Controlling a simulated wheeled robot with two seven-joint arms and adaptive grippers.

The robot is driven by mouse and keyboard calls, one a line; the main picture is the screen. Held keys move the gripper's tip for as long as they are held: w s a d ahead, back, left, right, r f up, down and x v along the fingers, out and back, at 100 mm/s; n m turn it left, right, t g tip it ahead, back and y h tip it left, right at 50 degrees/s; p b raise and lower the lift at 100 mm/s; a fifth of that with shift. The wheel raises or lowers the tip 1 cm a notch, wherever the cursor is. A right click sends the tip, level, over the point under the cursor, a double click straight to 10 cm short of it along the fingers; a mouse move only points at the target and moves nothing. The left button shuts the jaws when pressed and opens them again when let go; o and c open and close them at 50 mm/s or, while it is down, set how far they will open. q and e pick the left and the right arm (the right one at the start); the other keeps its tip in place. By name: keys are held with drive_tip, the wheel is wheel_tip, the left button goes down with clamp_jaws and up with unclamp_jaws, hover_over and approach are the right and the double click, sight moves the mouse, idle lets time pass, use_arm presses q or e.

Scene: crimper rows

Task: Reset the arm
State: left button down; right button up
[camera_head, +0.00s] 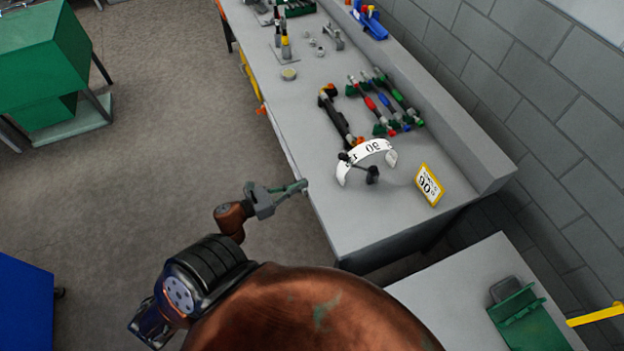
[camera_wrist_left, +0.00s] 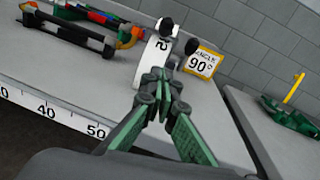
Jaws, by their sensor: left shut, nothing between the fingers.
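My left gripper (camera_head: 298,187) shows in the head view off the front edge of the grey workbench (camera_head: 358,222), near its right end. Its fingers are shut with nothing between them. In the left wrist view the green-padded fingers of the left gripper (camera_wrist_left: 160,82) come together in front of the bench. Beyond them stands a white curved angle scale (camera_head: 368,152) with dark knobs, also in the wrist view (camera_wrist_left: 153,52). The left gripper appears apart from it. My right gripper is not in view.
A yellow-framed "90°" sign (camera_head: 429,185) stands right of the scale. A black bar tool (camera_head: 336,117) and several coloured-handled crimpers (camera_head: 383,101) lie behind it. A second grey table (camera_head: 440,290) with a green fixture (camera_head: 522,318) is at lower right. Open floor (camera_head: 150,150) lies left of the bench.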

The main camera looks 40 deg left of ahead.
use_arm(q)
drive_tip(key=shift+s+a, duration=0.1)
drive_tip(key=shift+s, duration=0.15)
drive_tip(key=s+a+f+n+g+y, duration=0.1)
drive_tip(key=a+f+n+g+y, duration=0.15)
drive_tip(key=f+n, duration=0.6)
drive_tip(key=s+a+f+n+g+y, duration=0.1)
drive_tip(key=a+f+n+y, duration=0.3)
drive_tip(key=f, duration=0.8)
drive_tip(key=s+d+f+n+g, duration=0.2)
drive_tip(key=s+f+n, duration=0.25)
drive_tip(key=f, duration=0.35)
drive_tip(key=s+d+f+n+g, duration=0.25)
drive_tip(key=f+n, duration=0.35)
drive_tip(key=f, duration=0.3)
drive_tip(key=s+d+f+n+g, duration=0.4)
drive_tip(key=s+d+f+n, duration=0.2)
drive_tip(key=s+f, duration=0.4)
drive_tip(key=s+d+f+n+g+h, duration=0.1)
drive_tip(key=s+d+f+n+g, duration=0.3)
drive_tip(key=s, duration=1.2)
wheel_tip(320, 180, down, 6)
drive_tip(key=d+n, duration=0.3)
drive_tip(key=shift+n, duration=0.3)
